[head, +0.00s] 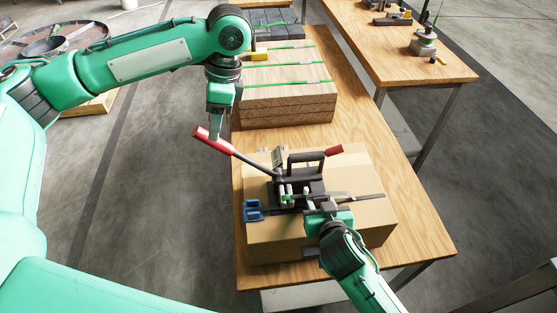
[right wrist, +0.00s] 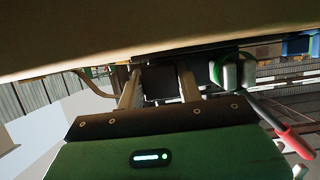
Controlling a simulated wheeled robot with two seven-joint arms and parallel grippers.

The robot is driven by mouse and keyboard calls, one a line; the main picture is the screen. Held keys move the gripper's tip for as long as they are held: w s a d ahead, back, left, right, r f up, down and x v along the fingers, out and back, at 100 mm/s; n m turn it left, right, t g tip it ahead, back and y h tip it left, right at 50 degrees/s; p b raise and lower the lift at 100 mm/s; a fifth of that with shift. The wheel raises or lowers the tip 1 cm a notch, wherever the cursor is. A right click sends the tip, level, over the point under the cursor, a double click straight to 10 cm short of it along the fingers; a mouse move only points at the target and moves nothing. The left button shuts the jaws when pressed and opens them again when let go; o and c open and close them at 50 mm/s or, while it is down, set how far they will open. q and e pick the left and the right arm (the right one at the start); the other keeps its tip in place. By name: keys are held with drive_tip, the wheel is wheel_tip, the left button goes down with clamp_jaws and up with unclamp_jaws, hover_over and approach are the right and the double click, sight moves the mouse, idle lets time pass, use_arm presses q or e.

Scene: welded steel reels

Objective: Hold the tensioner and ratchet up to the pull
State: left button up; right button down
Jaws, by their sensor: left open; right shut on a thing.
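The tensioner (head: 290,190) is a dark tool with grey-green parts, sitting on top of a cardboard box (head: 280,235). Its long ratchet lever (head: 245,156) slants up and left to a red grip (head: 213,141). A second, shorter red-tipped handle (head: 330,153) points right. A dark strap (head: 355,198) crosses the box top. My left gripper (head: 214,128) is open, just above the red grip; contact cannot be told. My right gripper (head: 327,208) is shut on the tensioner's near right side. The right wrist view shows a dark block (right wrist: 160,82) between its fingers.
A blue piece (head: 252,210) sits at the box's left edge. Strapped wooden boards (head: 290,85) stand behind the box on the wooden table (head: 365,130). A second table (head: 400,50) with tools stands at back right. Bare table lies right of the box.

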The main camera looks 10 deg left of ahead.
drive_tip(key=shift+d, duration=0.1)
idle(0.5)
drive_tip(key=c, duration=1.6)
unclamp_jaws()
drive_tip(key=shift+o, duration=0.2)
drive_tip(key=o, duration=1.1)
drive_tip(key=shift+o, duration=0.5)
drive_tip(key=shift+o, duration=1.2)
